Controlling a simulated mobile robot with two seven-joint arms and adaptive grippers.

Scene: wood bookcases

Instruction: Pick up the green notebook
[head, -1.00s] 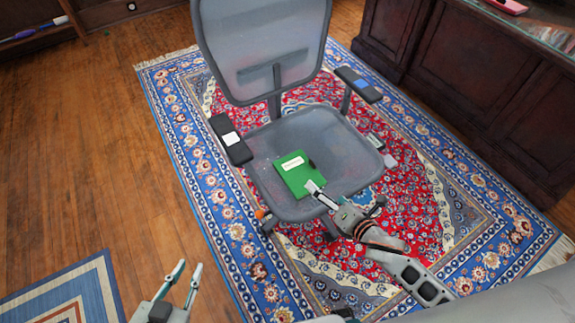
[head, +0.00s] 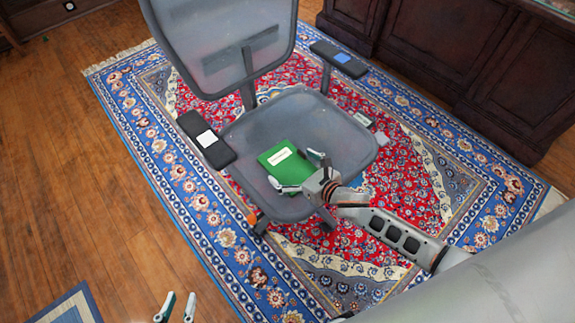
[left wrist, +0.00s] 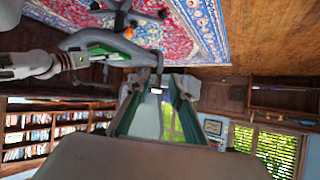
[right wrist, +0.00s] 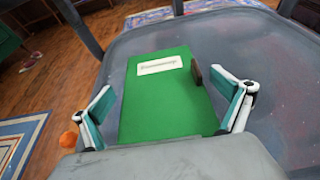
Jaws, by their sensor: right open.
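The green notebook (head: 283,166) with a white label lies flat on the grey seat of the office chair (head: 330,125). In the right wrist view the notebook (right wrist: 168,92) lies ahead, between the spread fingers of my right gripper (right wrist: 168,115). In the head view my right gripper (head: 300,172) is open at the notebook's near edge, one finger on each side; I cannot tell whether they touch it. A small dark brown patch shows on the notebook's right edge. My left gripper (head: 177,308) is open and empty at the bottom left, away from the chair. It also shows in the left wrist view (left wrist: 160,90).
The chair's armrests (head: 206,139) and backrest (head: 225,40) stand around the seat. A patterned rug (head: 215,225) lies under the chair. Dark wood cabinets (head: 440,60) stand at the upper right. An orange object (head: 252,219) shows by the seat's front left.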

